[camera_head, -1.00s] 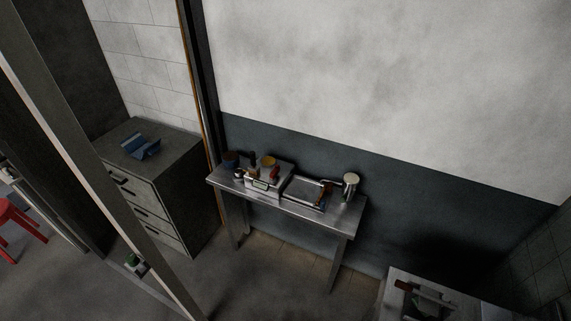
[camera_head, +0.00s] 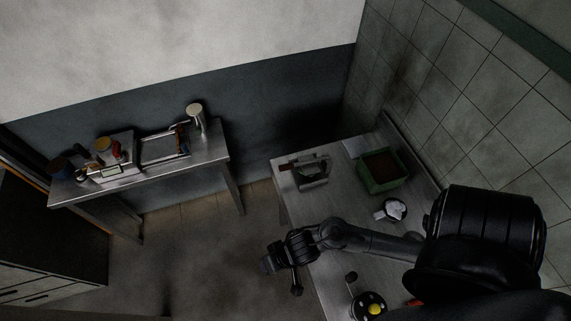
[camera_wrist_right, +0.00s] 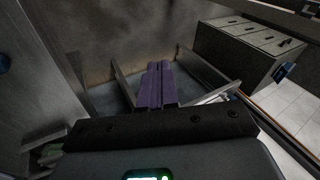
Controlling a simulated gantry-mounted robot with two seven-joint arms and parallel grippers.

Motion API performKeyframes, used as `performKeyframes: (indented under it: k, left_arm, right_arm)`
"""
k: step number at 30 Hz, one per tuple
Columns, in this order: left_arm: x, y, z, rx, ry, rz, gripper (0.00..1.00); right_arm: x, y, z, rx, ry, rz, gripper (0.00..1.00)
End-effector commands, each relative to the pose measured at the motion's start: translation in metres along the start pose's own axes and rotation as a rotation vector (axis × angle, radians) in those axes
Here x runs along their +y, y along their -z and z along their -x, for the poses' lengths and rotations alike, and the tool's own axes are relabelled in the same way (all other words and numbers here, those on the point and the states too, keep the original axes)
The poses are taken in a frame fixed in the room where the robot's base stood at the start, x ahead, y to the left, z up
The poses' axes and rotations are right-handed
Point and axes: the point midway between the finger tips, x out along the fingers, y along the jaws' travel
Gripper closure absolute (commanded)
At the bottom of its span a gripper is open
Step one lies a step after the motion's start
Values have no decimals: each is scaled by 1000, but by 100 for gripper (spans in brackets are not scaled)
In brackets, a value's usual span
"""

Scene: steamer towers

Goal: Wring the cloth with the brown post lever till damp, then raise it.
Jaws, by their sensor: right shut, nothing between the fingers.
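A white crumpled thing, perhaps the cloth (camera_head: 396,209), lies in a dark round dish on the right-hand table. A grey metal device (camera_head: 313,175) with a reddish-brown bar (camera_head: 290,166) stands at that table's far left corner. I cannot tell which brown part is the lever. My right gripper (camera_head: 268,264) is over the floor left of the right-hand table, apart from both devices. Its purple fingers (camera_wrist_right: 157,85) are together and empty in the wrist view. My left gripper is out of view.
The back table (camera_head: 217,157) also holds a scale (camera_head: 112,171), several small items and a metal can (camera_head: 196,117). A green bin (camera_head: 383,188) and a yellow-topped round object (camera_head: 374,309) are on the right-hand table (camera_head: 300,213). The floor between the tables is open.

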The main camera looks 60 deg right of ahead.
Motion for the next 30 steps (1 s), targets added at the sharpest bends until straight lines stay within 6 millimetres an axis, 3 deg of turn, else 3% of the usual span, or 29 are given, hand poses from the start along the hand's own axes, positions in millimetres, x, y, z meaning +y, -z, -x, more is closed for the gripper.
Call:
performKeyframes:
  k: [1, 3, 6, 9, 13, 15, 18, 21, 25, 30]
  left_arm:
    - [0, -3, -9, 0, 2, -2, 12]
    - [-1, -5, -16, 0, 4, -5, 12]
    - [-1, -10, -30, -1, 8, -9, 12]
    - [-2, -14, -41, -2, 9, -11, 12]
    - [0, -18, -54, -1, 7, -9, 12]
    - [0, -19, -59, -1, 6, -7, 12]
    - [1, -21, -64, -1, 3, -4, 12]
    - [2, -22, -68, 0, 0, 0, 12]
    - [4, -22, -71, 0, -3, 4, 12]
    - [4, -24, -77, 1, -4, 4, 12]
  right_arm:
    - [21, 2, -20, -45, -5, -18, 100]
    - [52, 9, -39, -124, -28, -67, 100]
    - [115, 43, -47, -221, -127, -142, 100]
    - [173, 99, -30, -252, -254, -191, 100]
    - [226, 186, 14, -200, -386, -176, 100]
    - [239, 228, 38, -138, -430, -168, 100]
    - [240, 275, 66, -46, -446, -161, 100]
    - [235, 303, 84, 13, -446, -150, 100]
    - [229, 316, 87, 40, -433, -146, 100]
    - [234, 316, 71, 41, -428, -148, 100]
